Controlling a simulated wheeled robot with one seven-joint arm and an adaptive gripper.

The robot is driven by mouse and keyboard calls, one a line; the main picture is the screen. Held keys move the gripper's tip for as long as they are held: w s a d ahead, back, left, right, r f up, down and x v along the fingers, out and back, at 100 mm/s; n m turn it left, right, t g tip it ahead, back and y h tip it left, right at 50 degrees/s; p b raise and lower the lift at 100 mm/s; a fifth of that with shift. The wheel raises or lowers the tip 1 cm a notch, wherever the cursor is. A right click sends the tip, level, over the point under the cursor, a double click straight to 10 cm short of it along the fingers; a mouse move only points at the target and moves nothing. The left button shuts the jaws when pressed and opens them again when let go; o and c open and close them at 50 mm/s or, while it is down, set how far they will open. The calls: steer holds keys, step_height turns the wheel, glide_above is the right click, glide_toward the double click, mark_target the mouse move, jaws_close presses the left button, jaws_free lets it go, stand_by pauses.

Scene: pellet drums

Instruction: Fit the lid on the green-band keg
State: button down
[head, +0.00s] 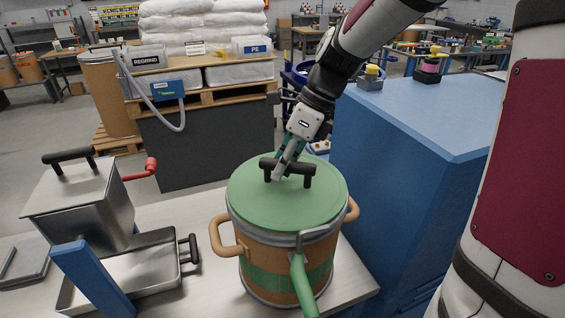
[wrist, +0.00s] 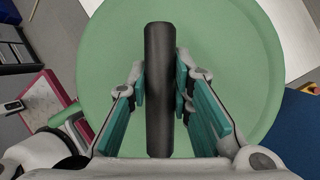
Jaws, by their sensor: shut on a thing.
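The green lid (head: 250,205) lies over the top of the green-band keg (head: 262,258), a brown drum with a green band, two side handles and a grey rim ring. The lid looks about level; I cannot tell whether it is fully seated. A green lever (head: 302,280) hangs at the keg's front. My gripper (head: 283,170) is shut on the black lid handle (head: 300,168). In the wrist view the handle (wrist: 159,85) stands between the teal finger pads, with the green lid (wrist: 230,70) behind it. The lid hides the keg's opening.
The keg stands on a pale table (head: 200,215). To its left are a steel hopper (head: 90,205), a steel tray (head: 140,270) and a blue post (head: 92,280). A blue cabinet (head: 400,150) stands close on the right. A pallet of white sacks (head: 205,30) is behind.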

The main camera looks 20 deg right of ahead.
steer(key=c, duration=1.4)
jaws_free()
steer(key=shift+o, duration=0.2)
steer(key=o, duration=0.5)
steer(key=shift+r+p, duration=1)
steer(key=shift+r, duration=2.5)
